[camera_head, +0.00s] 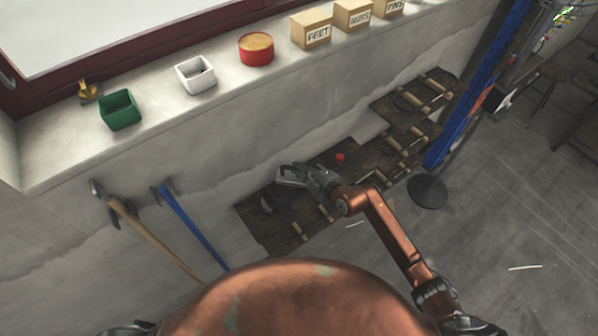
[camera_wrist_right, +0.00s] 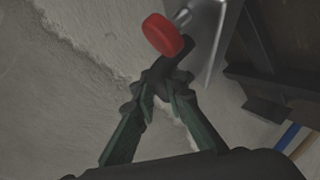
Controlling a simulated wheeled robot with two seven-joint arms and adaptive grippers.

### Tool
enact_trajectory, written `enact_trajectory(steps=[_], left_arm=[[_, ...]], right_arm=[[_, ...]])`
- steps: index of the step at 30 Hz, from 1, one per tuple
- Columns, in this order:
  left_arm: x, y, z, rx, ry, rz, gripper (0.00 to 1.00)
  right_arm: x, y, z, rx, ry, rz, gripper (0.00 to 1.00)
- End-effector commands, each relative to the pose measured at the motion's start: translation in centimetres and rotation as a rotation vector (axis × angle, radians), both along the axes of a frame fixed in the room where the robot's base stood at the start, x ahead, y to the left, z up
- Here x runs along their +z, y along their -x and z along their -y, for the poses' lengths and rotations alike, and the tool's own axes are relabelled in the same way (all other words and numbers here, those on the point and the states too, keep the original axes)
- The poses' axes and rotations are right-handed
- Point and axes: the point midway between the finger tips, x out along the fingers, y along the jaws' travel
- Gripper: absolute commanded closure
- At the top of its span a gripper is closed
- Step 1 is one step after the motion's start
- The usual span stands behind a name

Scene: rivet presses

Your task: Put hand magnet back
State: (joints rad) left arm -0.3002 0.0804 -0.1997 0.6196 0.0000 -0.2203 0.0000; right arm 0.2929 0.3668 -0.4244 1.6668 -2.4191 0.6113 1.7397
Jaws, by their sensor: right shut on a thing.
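My right gripper (camera_head: 282,178) reaches in from the lower right and is beside the wall, above the dark wooden tool board. The right wrist view shows its green fingers (camera_wrist_right: 165,85) closed on a dark piece, taken to be the hand magnet (camera_wrist_right: 160,70), mostly hidden by the fingers. A red disc (camera_wrist_right: 163,35) with a short metal stem shows just beyond the fingertips; I cannot tell whether it belongs to the held thing. A small red object (camera_head: 340,157) shows near my right wrist in the head view. My left gripper is not in view.
The dark tool board (camera_head: 250,220) holds several wooden-handled tools. Two long-handled tools, one wooden (camera_head: 150,238) and one blue (camera_head: 190,225), lean on the wall at the left. The sill holds a green box (camera_head: 120,110), a white box (camera_head: 195,74) and a red tin (camera_head: 256,49).

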Motion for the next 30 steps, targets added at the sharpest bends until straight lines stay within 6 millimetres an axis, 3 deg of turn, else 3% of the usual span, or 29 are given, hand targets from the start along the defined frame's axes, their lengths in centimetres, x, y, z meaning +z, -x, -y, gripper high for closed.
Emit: enact_trajectory(steps=[4,24,25,30], left_arm=[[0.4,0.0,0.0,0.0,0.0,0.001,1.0],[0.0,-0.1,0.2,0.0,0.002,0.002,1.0],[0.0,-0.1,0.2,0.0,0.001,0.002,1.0],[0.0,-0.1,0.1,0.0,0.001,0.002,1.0]], right_arm=[[-1.3,-0.1,0.0,0.0,0.0,0.002,1.0],[-2.5,0.0,0.0,-0.001,-0.003,0.003,1.0],[-2.7,0.0,0.0,-0.001,0.001,0.0,0.87],[-2.6,0.0,0.0,0.0,0.0,0.001,0.75]])
